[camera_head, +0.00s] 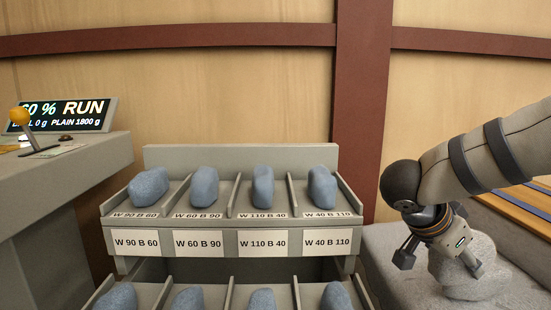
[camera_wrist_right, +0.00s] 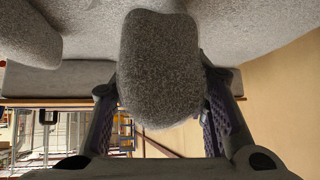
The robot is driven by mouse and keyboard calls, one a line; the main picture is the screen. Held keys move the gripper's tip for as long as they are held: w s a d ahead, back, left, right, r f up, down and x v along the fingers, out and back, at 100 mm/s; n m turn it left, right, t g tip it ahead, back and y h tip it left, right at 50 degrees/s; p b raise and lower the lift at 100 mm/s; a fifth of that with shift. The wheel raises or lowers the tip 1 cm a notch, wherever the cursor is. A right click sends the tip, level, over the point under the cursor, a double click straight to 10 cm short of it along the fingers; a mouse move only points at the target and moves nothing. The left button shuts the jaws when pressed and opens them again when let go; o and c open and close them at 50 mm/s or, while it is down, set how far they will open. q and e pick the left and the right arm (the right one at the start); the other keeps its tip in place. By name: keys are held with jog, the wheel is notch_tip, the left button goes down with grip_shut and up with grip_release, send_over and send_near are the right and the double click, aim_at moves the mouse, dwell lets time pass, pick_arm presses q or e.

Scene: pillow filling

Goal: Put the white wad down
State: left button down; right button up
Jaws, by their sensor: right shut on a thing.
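My right gripper (camera_head: 440,262) is at the right of the head view, pointing down over a pale grey bin or bench. It is shut on the white wad (camera_wrist_right: 160,70), which looks grey and speckled in this light. In the right wrist view the wad sits between the two fingers and fills the middle. In the head view the wad (camera_head: 445,270) shows partly between the fingers, against a similar pale lump (camera_head: 482,250). I cannot tell whether the wad touches the surface below. My left gripper is not in view.
A grey rack (camera_head: 240,155) with labelled slots holds several blue-grey wads in two rows. A console with a RUN display (camera_head: 70,115) and an orange-knobbed lever (camera_head: 20,116) stands at the left. Another grey lump (camera_wrist_right: 28,35) shows in the right wrist view.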

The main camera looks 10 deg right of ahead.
jog(key=s+a+f+n+t+y, duration=0.1)
jog(key=s+a+n+t, duration=0.1)
jog(key=s+a, duration=0.5)
jog(key=s+a+f+n+t, duration=0.1)
jog(key=s+a+n, duration=0.2)
jog(key=s+a, duration=0.4)
jog(key=a, duration=0.6)
jog(key=shift+s+a+f+t+y, duration=0.15)
jog(key=shift+s+f+t+y, duration=0.15)
jog(key=shift+f+t+y, duration=0.1)
